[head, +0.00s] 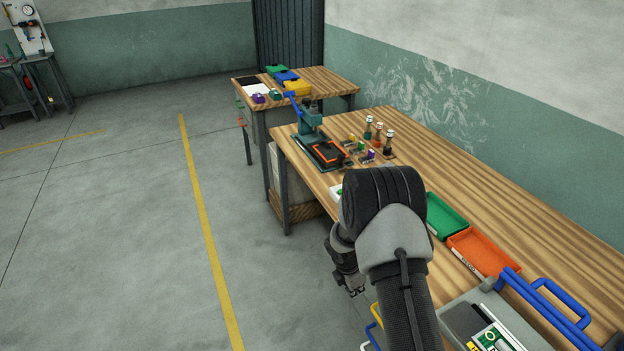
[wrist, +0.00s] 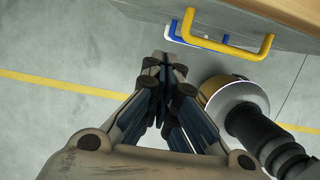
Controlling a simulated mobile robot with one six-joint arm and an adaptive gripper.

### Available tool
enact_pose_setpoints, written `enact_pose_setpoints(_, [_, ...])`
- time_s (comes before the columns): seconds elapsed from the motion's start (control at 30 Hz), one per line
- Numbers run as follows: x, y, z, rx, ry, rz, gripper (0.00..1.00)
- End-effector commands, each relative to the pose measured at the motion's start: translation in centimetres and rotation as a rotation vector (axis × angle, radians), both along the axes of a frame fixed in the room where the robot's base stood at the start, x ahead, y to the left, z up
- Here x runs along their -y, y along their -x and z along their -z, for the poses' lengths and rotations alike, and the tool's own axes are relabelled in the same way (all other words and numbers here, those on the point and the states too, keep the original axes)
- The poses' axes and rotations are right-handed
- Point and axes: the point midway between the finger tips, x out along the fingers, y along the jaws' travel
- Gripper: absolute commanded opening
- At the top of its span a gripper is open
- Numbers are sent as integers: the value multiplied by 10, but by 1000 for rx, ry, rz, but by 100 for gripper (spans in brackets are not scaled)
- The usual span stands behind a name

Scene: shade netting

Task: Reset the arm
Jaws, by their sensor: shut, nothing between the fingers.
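My arm rises from the bottom of the head view and bends over the front edge of the long wooden bench (head: 480,190). My gripper (head: 357,292) hangs down beside that edge, over the floor side. In the wrist view my gripper (wrist: 164,58) has its fingertips together, with nothing between them. Grey floor shows behind the fingers. The arm hides part of the bench front.
On the bench are a green tray (head: 446,217), an orange tray (head: 482,251), a green press (head: 310,122) and several small bottles. Blue handles (head: 545,305) stand at lower right. A yellow handle (wrist: 225,45) is close to the gripper. The floor at left is clear.

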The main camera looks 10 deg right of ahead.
Motion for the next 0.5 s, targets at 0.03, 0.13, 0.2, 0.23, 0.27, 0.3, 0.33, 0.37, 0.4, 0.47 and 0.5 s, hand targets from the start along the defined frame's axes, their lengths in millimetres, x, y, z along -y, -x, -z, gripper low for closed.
enact_pose_setpoints(0.03, [0,0,-1,1,0,2,0])
enact_pose_setpoints(0.13, [0,-3,-16,19,-2,34,0])
enact_pose_setpoints(0.2, [0,-5,-40,46,-5,93,0])
enact_pose_setpoints(0.23, [0,-4,-53,61,-8,127,0])
enact_pose_setpoints(0.27, [0,-4,-69,80,-13,168,0])
enact_pose_setpoints(0.3, [0,-3,-91,104,-19,225,0])
enact_pose_setpoints(0.33, [0,0,-108,124,-26,275,0])
enact_pose_setpoints(0.37, [-1,2,-126,145,-33,324,0])
enact_pose_setpoints(0.4, [-1,8,-149,169,-45,392,0])
enact_pose_setpoints(0.47, [-3,19,-180,205,-64,492,0])
enact_pose_setpoints(0.5, [-4,27,-201,230,-78,557,0])
